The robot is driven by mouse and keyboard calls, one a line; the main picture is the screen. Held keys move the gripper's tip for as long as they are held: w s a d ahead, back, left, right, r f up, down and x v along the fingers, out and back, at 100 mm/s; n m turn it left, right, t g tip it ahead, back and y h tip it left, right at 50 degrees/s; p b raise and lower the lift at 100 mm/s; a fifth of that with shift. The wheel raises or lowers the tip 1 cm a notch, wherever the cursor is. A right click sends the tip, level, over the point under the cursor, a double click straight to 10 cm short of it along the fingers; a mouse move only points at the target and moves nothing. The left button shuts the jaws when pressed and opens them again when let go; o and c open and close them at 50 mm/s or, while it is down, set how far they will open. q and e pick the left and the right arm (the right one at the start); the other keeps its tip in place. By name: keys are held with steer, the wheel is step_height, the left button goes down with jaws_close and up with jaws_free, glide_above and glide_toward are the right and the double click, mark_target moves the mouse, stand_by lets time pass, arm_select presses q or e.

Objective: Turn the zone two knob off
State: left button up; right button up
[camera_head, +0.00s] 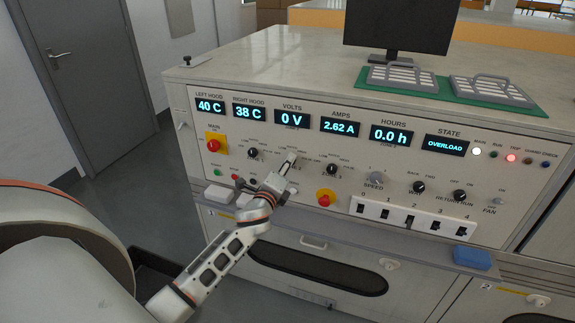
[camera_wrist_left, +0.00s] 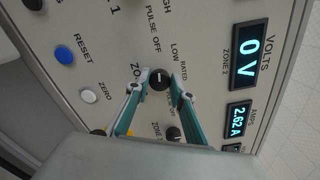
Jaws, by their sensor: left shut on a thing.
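The zone two knob (camera_wrist_left: 159,77) is a small black round knob with a light pointer mark, on the light grey control panel. Printed words around it include OFF, LOW and RATED; its zone label is partly covered by a finger. My left gripper (camera_wrist_left: 160,84) has its two teal fingers on either side of the knob, shut on it. In the head view my left gripper (camera_head: 289,162) reaches the panel below the volts display and mostly hides the knob. Which setting the pointer is at cannot be read clearly. My right gripper is not in view.
The volts display (camera_head: 292,118) reads 0 V, and the state display (camera_head: 445,145) reads OVERLOAD with a red trip lamp (camera_head: 511,158) lit. Neighbouring knobs (camera_head: 253,153) (camera_head: 332,170) flank the gripper. A red stop button (camera_head: 325,198) sits below right. A blue block (camera_head: 472,258) lies on the ledge.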

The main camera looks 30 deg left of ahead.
arm_select(q)
steer(key=o, duration=1.1)
steer(key=shift+o, duration=0.2)
steer(key=v, duration=1.2)
steer(key=shift+r, duration=0.1)
steer(key=s+d+f+n+g+h, duration=0.3)
steer(key=s+d+f+n, duration=0.5)
steer(key=s+d+f, duration=0.2)
steer(key=s+d+f+n+g+h, duration=0.3)
steer(key=s+d+f+n, duration=0.5)
steer(key=f, duration=0.6)
steer(key=s+d, duration=0.2)
steer(key=s, duration=0.1)
steer(key=shift+s+d+f+g+h, duration=0.15)
steer(key=shift+s+f+g+h, duration=0.15)
steer(key=shift+s+g+h, duration=0.1)
